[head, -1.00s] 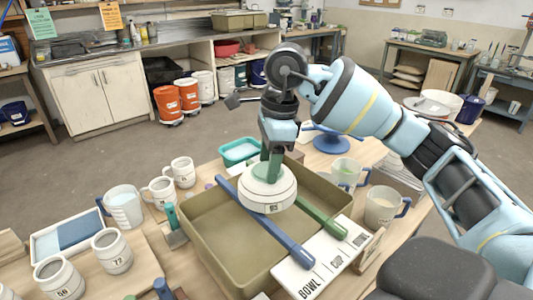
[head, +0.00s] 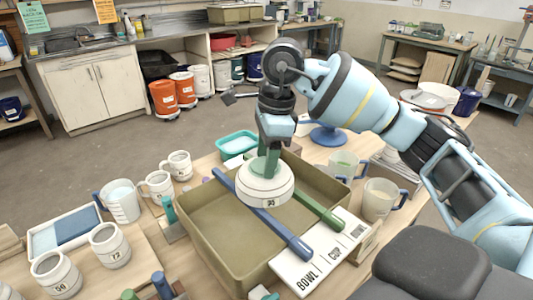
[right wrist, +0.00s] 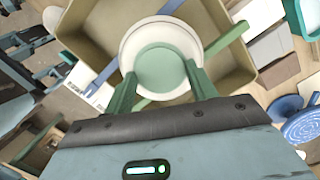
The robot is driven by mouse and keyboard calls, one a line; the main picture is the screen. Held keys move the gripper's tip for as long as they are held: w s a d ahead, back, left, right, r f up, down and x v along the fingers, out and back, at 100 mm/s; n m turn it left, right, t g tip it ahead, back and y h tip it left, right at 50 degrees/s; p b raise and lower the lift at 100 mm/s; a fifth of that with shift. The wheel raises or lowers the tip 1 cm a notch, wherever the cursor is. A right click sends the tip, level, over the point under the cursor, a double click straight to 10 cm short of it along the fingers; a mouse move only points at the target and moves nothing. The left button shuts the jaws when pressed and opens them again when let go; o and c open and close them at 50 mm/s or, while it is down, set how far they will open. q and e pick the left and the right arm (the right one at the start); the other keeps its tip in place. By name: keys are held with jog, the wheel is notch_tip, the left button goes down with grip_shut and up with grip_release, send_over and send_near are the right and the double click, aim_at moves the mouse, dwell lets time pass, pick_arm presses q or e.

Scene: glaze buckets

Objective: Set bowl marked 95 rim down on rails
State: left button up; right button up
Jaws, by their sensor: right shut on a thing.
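A white bowl (head: 266,191) is held upside down, rim down, over the middle of the basin, across the blue rail (head: 262,217) and the green rail (head: 318,209). A small dark mark shows on its side, too small to read surely. My right gripper (head: 268,160) is above it, its green fingers shut on the bowl's foot. In the right wrist view the fingers (right wrist: 160,84) sit on both sides of the bowl's pale green base (right wrist: 163,69). I cannot tell whether the rim touches both rails. My left gripper is not in view.
The olive basin (head: 207,240) lies under the rails. A white card lettered BOWL and CUP (head: 295,277) is at its front right. Several numbered mugs (head: 110,246) stand on the left; jugs (head: 380,201) with blue handles stand on the right. A teal tray (head: 237,145) is behind.

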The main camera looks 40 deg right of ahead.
jog(key=shift+f, duration=0.25)
dwell(0.4)
jog(key=o, duration=1.7)
jog(key=shift+c, duration=0.2)
jog(key=shift+s+d+r, duration=0.1)
jog(key=shift+d+r, duration=0.05)
jog(key=shift+r, duration=1.15)
jog(key=shift+s+d+r, duration=0.1)
jog(key=shift+d+r, duration=0.1)
jog(key=shift+r, duration=1.1)
jog(key=shift+s+d+r, duration=0.1)
jog(key=shift+d+r, duration=0.05)
jog(key=shift+r, duration=1.15)
